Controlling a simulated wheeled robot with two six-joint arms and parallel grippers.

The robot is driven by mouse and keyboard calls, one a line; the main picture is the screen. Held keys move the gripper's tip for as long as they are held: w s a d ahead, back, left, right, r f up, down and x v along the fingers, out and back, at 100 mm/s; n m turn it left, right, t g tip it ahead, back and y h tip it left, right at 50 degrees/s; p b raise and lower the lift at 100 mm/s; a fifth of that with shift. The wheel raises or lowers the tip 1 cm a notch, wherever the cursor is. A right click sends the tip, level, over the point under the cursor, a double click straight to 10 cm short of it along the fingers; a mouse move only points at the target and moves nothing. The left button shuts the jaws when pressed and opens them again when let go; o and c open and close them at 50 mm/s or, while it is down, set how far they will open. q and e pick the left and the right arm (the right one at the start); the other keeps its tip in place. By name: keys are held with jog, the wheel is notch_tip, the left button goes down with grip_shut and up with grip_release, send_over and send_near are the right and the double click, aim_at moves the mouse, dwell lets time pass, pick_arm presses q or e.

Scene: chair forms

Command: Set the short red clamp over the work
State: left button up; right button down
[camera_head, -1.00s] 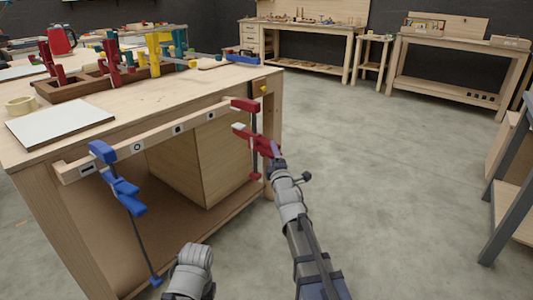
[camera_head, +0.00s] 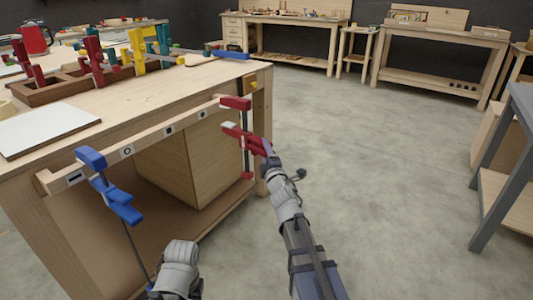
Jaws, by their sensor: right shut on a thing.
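The short red clamp (camera_head: 236,103) hangs upright at the right end of a pale wooden rail along the bench front. Its upper jaw is at the rail's end; whether it touches the wood is unclear. Its dark bar runs down to a red end piece, and its red sliding jaw (camera_head: 240,137) sits below the rail with a gap. My right gripper (camera_head: 266,150) is shut on the red clamp near the sliding jaw, partly hiding it. The rail (camera_head: 148,139), the likely work, carries several dark printed marks. A blue clamp (camera_head: 91,159) hangs at its left end. My left gripper's fingers are not visible.
The workbench (camera_head: 112,110) holds a white board (camera_head: 43,130) and a wooden rack (camera_head: 50,93) of coloured clamps. A wooden cabinet (camera_head: 190,165) stands beneath. A grey-framed table (camera_head: 487,170) is at right. The floor between is clear.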

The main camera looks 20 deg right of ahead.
aim_at(242, 144)
jog(key=shift+w+a, duration=1)
jog(key=shift+w, duration=0.3)
jog(key=shift+w+a, duration=1)
jog(key=shift+w, duration=0.3)
jog(key=shift+w+a, duration=1)
jog(key=shift+w, duration=0.3)
